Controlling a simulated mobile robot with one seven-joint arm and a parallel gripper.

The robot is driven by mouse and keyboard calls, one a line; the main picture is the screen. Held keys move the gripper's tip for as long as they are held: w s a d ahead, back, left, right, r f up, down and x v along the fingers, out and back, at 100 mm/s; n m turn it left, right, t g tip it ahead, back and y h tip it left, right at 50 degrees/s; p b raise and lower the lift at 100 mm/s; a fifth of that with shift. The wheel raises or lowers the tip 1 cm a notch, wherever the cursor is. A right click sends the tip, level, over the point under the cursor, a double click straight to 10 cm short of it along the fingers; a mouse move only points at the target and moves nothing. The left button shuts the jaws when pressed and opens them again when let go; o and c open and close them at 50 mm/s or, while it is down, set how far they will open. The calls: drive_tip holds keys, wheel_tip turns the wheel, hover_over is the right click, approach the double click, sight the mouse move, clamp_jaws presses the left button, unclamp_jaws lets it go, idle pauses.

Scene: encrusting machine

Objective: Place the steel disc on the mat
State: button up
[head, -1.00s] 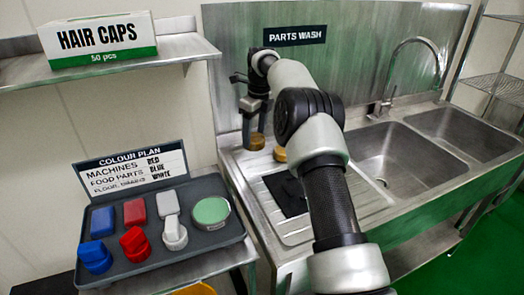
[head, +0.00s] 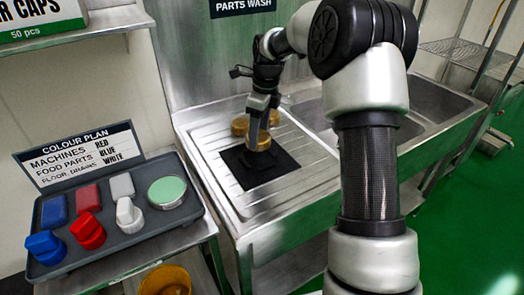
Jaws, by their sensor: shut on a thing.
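My gripper (head: 258,120) points down over the left end of the drainboard, shut on a round disc (head: 258,142). I take this for the steel disc, though it looks golden-brown here. The disc is at the back part of the black square mat (head: 262,171), over or on it; I cannot tell whether it touches. The mat lies flat on the ribbed drainboard. Two similar golden round pieces stand behind the mat, one at the left (head: 239,126) and one at the right (head: 274,117), partly hidden by the gripper.
Sink basins (head: 415,126) lie right of the drainboard, partly behind my arm. At left, a grey tray (head: 115,255) holds several coloured brushes and blocks and a green-topped round tin (head: 167,190). A yellow bucket (head: 166,281) stands below. A shelf (head: 95,37) juts out upper left.

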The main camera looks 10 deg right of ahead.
sight(259, 146)
drive_tip(key=shift+f, duration=2.8)
drive_tip(key=shift+b, duration=0.3)
drive_tip(key=shift+f, duration=0.2)
drive_tip(key=o, duration=1.4)
drive_tip(key=shift+c, duration=0.2)
